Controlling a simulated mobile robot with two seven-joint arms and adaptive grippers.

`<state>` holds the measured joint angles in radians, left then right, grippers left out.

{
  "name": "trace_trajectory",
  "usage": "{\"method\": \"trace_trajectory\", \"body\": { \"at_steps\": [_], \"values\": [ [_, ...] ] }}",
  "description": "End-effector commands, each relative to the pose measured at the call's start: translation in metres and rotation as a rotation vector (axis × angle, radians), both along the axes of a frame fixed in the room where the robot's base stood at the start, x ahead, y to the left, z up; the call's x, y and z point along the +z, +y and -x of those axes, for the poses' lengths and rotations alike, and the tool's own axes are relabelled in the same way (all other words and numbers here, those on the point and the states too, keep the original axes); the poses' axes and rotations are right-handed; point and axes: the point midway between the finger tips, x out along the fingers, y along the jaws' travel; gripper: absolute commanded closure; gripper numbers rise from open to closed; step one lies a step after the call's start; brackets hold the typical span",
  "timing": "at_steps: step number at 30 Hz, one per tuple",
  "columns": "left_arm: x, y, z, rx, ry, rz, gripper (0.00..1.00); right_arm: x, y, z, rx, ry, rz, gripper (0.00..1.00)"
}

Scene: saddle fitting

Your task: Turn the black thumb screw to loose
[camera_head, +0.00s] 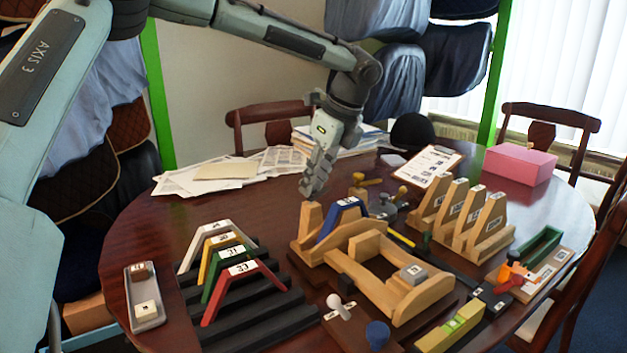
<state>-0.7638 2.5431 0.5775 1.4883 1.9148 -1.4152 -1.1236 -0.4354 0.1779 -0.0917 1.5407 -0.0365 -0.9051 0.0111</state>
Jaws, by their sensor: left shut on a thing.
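My left gripper (316,182) points down from the back of the table, its fingertips just above or behind the left end of the wooden saddle frame (385,290). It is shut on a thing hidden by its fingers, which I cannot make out. A blue arch (343,214) with a white label sits across the frame beside the gripper. I cannot tell whether this is the black thumb screw. My right gripper is not in view.
White, yellow, green and red arches (240,268) stand in a black rack at left. A small grey tray (144,310) lies farther left. Papers (205,178) cover the back left.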

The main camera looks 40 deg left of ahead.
Motion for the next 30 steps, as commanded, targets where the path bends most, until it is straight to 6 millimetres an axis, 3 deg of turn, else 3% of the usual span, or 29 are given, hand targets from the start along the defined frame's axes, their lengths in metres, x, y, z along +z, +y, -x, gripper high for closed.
{"method": "trace_trajectory", "body": {
  "at_steps": [30],
  "values": [
    [-0.0006, 0.0031, -0.0077, 0.942, 0.001, 0.001, 1.00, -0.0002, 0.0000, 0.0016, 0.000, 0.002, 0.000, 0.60]
  ]
}}
